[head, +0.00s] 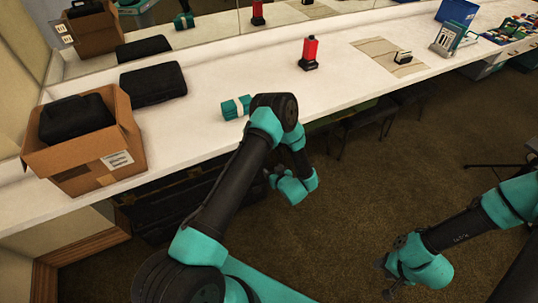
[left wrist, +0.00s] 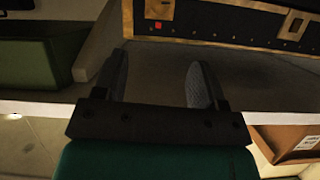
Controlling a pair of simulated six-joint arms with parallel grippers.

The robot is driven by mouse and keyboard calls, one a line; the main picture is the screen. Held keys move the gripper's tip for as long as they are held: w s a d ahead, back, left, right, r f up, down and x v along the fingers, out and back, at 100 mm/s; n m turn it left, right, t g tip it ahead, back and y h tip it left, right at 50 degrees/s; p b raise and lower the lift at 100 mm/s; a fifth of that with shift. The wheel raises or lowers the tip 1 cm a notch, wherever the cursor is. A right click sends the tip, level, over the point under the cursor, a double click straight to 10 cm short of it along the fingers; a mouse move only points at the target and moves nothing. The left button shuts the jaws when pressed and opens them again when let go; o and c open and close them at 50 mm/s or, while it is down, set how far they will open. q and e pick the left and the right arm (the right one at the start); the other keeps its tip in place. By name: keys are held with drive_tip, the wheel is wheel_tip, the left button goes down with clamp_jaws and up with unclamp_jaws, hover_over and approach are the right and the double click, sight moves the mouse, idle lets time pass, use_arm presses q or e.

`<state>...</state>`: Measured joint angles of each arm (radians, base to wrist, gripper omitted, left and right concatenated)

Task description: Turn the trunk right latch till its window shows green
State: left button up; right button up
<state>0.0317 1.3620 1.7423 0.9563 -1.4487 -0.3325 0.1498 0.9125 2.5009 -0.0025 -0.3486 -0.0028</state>
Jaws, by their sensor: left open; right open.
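The black trunk with brass trim (head: 170,205) is under the counter in the head view, largely in shadow. In the left wrist view its dark front (left wrist: 225,22) runs along the top, with a brass latch plate (left wrist: 160,10) and a red window (left wrist: 158,25). Another brass fitting (left wrist: 297,22) is farther right. I cannot tell which is the right latch. My left gripper (left wrist: 158,78) is open and empty, pointing towards the trunk, apart from it. In the head view, it (head: 271,179) is in front of the counter. My right gripper (head: 385,275) is open and empty, above the carpet.
The white counter (head: 220,75) overhangs the trunk. A green bin (left wrist: 40,50) is left in the wrist view. The carpet is clear between my arms.

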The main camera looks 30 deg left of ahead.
use_arm(q)
drive_tip(key=shift+a, duration=0.15)
drive_tip(key=x, duration=1.7)
drive_tip(key=shift+f, duration=0.15)
drive_tip(key=shift+w, duration=0.1)
drive_tip(key=shift+c, duration=0.2)
drive_tip(key=c, duration=0.9)
